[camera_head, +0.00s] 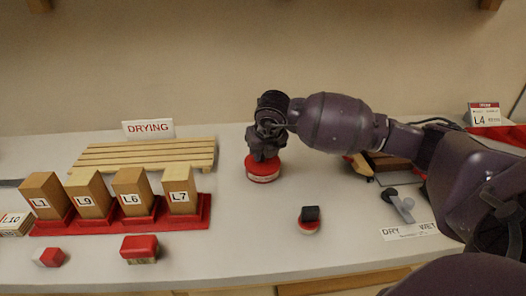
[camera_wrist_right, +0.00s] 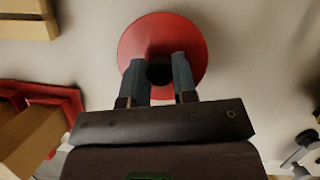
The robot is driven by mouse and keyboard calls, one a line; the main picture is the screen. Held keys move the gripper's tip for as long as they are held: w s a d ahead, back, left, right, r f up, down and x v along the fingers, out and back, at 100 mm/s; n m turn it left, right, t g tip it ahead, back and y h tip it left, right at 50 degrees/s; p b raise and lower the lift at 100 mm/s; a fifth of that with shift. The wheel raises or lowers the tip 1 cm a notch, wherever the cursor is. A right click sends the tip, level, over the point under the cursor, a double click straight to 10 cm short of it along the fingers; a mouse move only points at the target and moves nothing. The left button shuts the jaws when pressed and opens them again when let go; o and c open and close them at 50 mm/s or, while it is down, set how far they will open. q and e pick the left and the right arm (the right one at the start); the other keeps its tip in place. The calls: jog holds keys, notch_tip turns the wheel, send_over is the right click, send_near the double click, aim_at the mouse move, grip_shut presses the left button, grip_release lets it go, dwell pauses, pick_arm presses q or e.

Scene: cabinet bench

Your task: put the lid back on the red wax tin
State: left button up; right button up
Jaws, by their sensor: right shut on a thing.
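The red wax tin (camera_head: 264,178) stands on the bench right of the drying rack, with a pale label band on its side. My right gripper (camera_head: 264,150) is directly above it, pointing down. In the right wrist view the gripper (camera_wrist_right: 159,78) is shut on the dark knob of the round red lid (camera_wrist_right: 160,28). The lid is over the tin and hides its opening; I cannot tell whether it is fully seated or slightly above the rim. My left gripper is not in view.
A slatted wooden rack (camera_head: 145,156) with a DRYING sign (camera_head: 148,128) stands at left. Several labelled wooden blocks stand in a red tray (camera_head: 120,225) before it. A small black-topped red item (camera_head: 309,222) lies front right of the tin. Bare bench surrounds the tin's front and left.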

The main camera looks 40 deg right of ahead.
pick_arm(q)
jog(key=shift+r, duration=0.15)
pick_arm(e)
jog(key=o, duration=1.5)
jog(key=shift+c, duration=0.2)
jog(key=shift+r+p, duration=0.7)
jog(key=shift+r, duration=0.9)
jog(key=shift+r+p, duration=0.85)
jog(key=shift+r, duration=1.1)
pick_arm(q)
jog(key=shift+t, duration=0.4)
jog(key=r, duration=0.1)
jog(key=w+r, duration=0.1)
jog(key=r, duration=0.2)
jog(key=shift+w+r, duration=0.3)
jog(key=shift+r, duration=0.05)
pick_arm(e)
grip_shut()
